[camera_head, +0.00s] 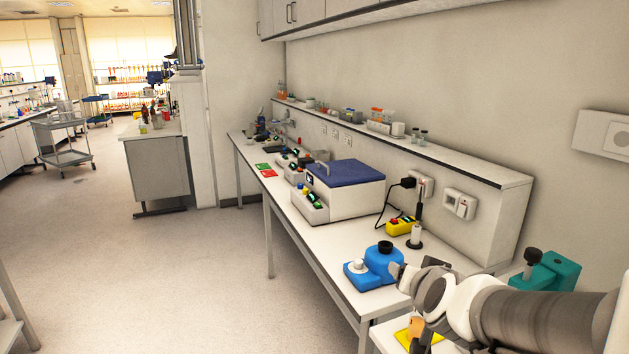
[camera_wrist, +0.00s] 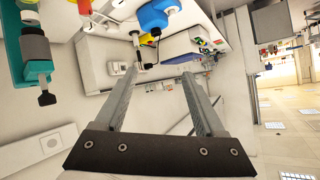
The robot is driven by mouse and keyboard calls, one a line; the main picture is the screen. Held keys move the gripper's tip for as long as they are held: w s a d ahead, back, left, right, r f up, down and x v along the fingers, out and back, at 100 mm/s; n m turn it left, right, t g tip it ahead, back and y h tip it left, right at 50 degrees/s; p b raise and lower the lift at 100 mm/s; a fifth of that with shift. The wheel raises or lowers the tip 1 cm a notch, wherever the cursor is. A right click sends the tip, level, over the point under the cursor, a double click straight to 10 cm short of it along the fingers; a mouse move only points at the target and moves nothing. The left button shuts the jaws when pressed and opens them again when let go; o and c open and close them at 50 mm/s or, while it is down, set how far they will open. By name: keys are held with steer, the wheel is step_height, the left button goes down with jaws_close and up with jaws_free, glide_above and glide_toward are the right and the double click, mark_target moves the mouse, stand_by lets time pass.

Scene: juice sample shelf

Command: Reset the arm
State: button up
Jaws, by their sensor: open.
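My gripper (camera_wrist: 160,76) is open in the wrist view, with its two grey fingers apart and nothing between them. The fingers reach from a dark mounting bar into free air, and the bench and wall appear tilted behind them. In the head view my arm (camera_head: 540,318) stretches in from the lower right over the near end of the bench. The fingers cannot be made out clearly there.
A blue device (camera_head: 375,268) stands on the bench (camera_head: 335,240) close to my arm. A teal device (camera_head: 548,272) is behind the arm. A white box with a blue lid (camera_head: 345,190) and a yellow device (camera_head: 400,227) stand farther along. The floor (camera_head: 190,270) at left is clear.

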steer(key=s+a+n+g, duration=0.1)
steer(key=s+n+g, duration=0.1)
steer(key=s, duration=0.8)
steer(key=s+a+n+g+y, duration=0.1)
steer(key=s+g, duration=0.3)
steer(key=s, duration=0.5)
steer(key=shift+s+a+f+n+g, duration=0.15)
steer(key=shift+s+a+n+g, duration=0.3)
steer(key=shift+n, duration=0.45)
